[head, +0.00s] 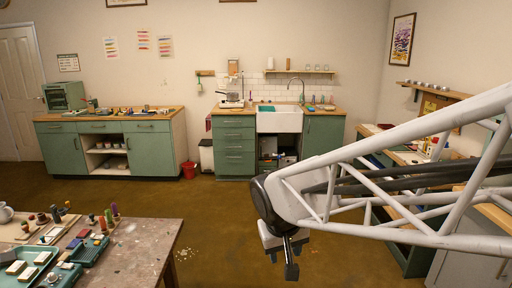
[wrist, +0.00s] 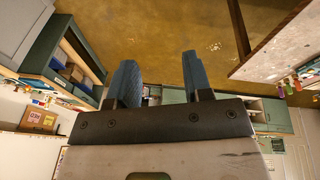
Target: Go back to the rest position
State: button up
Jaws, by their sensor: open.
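My gripper (head: 291,262) hangs at the end of my white lattice arm, right of the middle in the head view. It is over open floor, to the right of the pigment table (head: 140,255) and apart from it. In the wrist view my gripper (wrist: 157,80) shows two blue fingers spread apart. Nothing is between the fingers, only the brown floor (wrist: 165,30) beyond them.
The pigment table at lower left bears trays, blocks and bottles. Green cabinets (head: 60,148) and a sink (head: 279,120) stand along the back wall. A red bucket (head: 189,169) stands on the floor. A side bench (head: 405,157) is partly behind my arm. The middle floor is clear.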

jog(key=s+d+r+m+y, duration=0.1)
jog(key=s+d+m, duration=0.2)
jog(key=s+d, duration=0.9)
jog(key=s, duration=0.3)
jog(key=shift+s+d+r, duration=0.15)
jog(key=shift+r, duration=0.25)
